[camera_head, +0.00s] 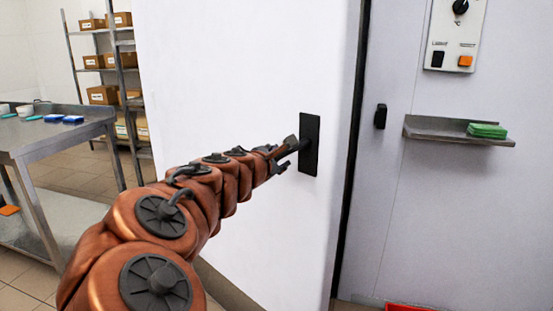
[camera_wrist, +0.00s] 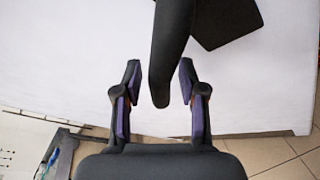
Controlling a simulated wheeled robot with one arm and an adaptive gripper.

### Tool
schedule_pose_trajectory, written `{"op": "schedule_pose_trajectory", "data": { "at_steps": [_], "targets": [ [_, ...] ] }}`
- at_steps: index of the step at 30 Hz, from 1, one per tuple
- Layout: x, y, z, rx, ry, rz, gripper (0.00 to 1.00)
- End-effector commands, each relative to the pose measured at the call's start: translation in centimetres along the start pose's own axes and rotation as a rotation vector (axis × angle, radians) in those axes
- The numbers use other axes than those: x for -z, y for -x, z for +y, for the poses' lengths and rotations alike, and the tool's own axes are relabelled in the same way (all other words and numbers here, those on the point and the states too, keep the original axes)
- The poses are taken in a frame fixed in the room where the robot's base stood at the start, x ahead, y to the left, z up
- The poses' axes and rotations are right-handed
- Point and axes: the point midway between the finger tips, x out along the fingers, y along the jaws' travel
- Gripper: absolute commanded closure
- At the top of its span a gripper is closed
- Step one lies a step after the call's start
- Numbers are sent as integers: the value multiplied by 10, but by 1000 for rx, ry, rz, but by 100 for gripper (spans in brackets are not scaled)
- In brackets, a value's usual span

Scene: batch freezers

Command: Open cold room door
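The white cold room door (camera_head: 240,70) fills the middle of the head view. A dark vertical strip runs along its right edge; I cannot tell whether the door stands ajar. A black handle plate (camera_head: 311,135) sits near that edge, with my gripper (camera_head: 281,156) close in front of it. In the wrist view, the black lever handle (camera_wrist: 168,55) reaches down between the two fingers of my gripper (camera_wrist: 158,92). The fingers are open, with a visible space on both sides of the lever. The plate (camera_wrist: 226,20) shows at the upper right.
A grey wall (camera_head: 410,220) to the right carries a control panel (camera_head: 455,35), a black catch (camera_head: 380,116) and a small shelf (camera_head: 440,130) with a green stack (camera_head: 487,130). A metal table (camera_head: 60,135) and racks of boxes (camera_head: 103,95) stand left.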

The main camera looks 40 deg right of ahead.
Motion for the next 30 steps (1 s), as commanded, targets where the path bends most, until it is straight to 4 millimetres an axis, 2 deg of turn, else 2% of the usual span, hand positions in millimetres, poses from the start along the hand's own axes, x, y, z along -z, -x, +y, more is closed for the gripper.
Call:
{"op": "schedule_pose_trajectory", "data": {
  "at_steps": [14, 30],
  "targets": [
    [1, 5, 0, 0, -1, 2, 52],
    [2, 63, 1, -3, 0, 3, 52]
  ]
}}
